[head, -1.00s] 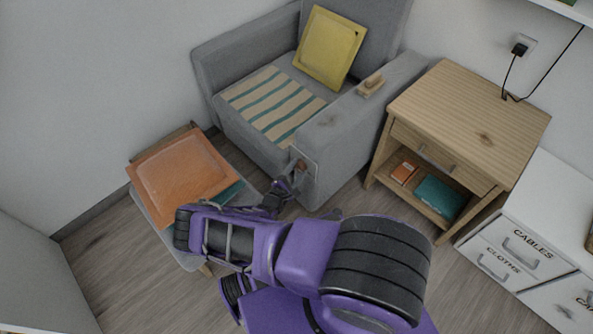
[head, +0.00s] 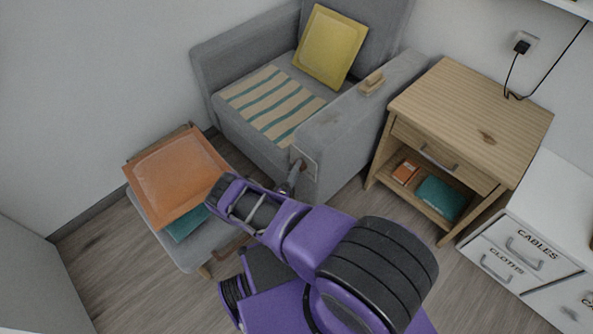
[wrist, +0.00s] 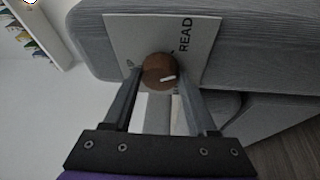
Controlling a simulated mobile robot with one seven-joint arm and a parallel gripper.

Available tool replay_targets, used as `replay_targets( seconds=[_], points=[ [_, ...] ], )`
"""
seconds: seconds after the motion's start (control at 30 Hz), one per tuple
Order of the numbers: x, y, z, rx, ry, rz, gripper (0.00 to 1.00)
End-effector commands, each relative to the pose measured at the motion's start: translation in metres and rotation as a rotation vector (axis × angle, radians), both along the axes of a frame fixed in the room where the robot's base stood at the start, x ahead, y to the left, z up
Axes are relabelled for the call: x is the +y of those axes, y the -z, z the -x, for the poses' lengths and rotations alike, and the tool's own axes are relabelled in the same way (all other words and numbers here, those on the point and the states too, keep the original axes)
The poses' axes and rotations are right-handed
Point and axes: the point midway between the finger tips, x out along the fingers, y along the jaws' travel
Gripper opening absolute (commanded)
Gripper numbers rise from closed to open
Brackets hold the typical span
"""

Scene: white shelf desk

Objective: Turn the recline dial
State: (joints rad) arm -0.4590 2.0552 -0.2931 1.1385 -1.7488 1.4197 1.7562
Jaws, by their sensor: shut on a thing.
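The recline dial (wrist: 158,68) is a round brown knob with a white pointer mark in the wrist view. It sits on a pale plate (wrist: 205,50) with the word READ on the right; other lettering is partly hidden. The plate is on the front of the grey armchair's (head: 345,135) near arm. My gripper (wrist: 160,78) has one finger on each side of the dial and is shut on it. The pointer lies slanted, roughly toward the right. In the head view my gripper (head: 291,180) is at the armchair's front, and the dial is too small to make out.
A footstool (head: 190,255) with an orange cushion (head: 175,175) stands left of my arm. A wooden side table (head: 470,105) stands right of the armchair. White drawers (head: 525,245) are at the far right. A striped cloth and yellow cushion (head: 330,45) are on the seat.

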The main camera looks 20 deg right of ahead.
Motion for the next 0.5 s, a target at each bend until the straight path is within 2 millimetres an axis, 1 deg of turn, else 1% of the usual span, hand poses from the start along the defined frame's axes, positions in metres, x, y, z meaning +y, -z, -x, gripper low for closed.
replay_targets(
  seconds=[0.23,0.5],
  points=[
    [-0.0001,-0.0004,-0.0007,-0.046,0.0,-0.017,0.02],
    [0.0,-0.0008,-0.001,-0.052,0.0,-0.018,0.02]
  ],
)
